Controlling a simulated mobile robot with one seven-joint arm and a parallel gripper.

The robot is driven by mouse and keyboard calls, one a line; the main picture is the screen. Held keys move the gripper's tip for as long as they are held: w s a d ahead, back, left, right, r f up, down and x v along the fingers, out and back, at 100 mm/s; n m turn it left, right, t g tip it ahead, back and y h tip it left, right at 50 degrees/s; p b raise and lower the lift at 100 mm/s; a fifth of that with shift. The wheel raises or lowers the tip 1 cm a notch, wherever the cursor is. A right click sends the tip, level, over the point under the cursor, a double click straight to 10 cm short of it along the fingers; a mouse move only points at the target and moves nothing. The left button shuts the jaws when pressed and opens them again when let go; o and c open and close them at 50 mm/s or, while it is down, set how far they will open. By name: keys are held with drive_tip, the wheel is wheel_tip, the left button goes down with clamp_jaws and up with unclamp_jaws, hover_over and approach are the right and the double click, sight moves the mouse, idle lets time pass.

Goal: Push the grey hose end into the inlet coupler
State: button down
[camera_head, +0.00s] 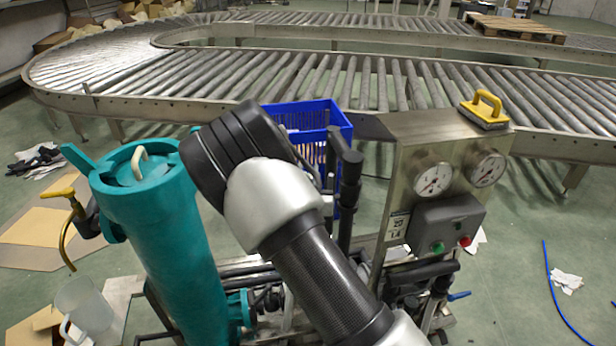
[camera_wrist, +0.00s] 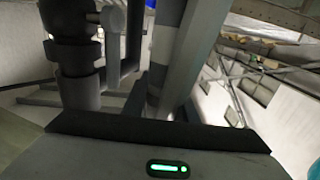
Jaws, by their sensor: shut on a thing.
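My gripper (camera_wrist: 168,112) shows in the wrist view, its dark body across the bottom with a green light. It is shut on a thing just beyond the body. A long grey hose-like piece (camera_wrist: 188,50) rises from there toward the top; it looks like the grey hose end, but the grip itself is hidden. To its left, and apart from it, stands a thick black pipe fitting (camera_wrist: 75,45) with a thinner grey pipe beside it. I cannot tell whether this is the inlet coupler. In the head view my arm hides the gripper and the hose end.
A teal canister (camera_head: 165,240) stands left of my arm, a steel panel (camera_head: 400,160) with gauges and a yellow-handled tool (camera_head: 485,108) right. Black pipes (camera_head: 347,190) and a blue crate (camera_head: 312,115) are between them. A roller conveyor (camera_head: 320,80) crosses behind. A clear jug (camera_head: 85,305) is lower left.

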drive_tip(key=shift+b, duration=0.4)
drive_tip(key=shift+f+b, duration=1.25)
drive_tip(key=shift+f, duration=3.85)
drive_tip(key=c, duration=1.4)
unclamp_jaws()
drive_tip(key=shift+o, duration=0.2)
drive_tip(key=shift+f, duration=0.1)
drive_tip(key=shift+s, duration=0.15)
drive_tip(key=s+a+p, duration=0.1)
drive_tip(key=s+p, duration=0.1)
drive_tip(key=s, duration=1.5)
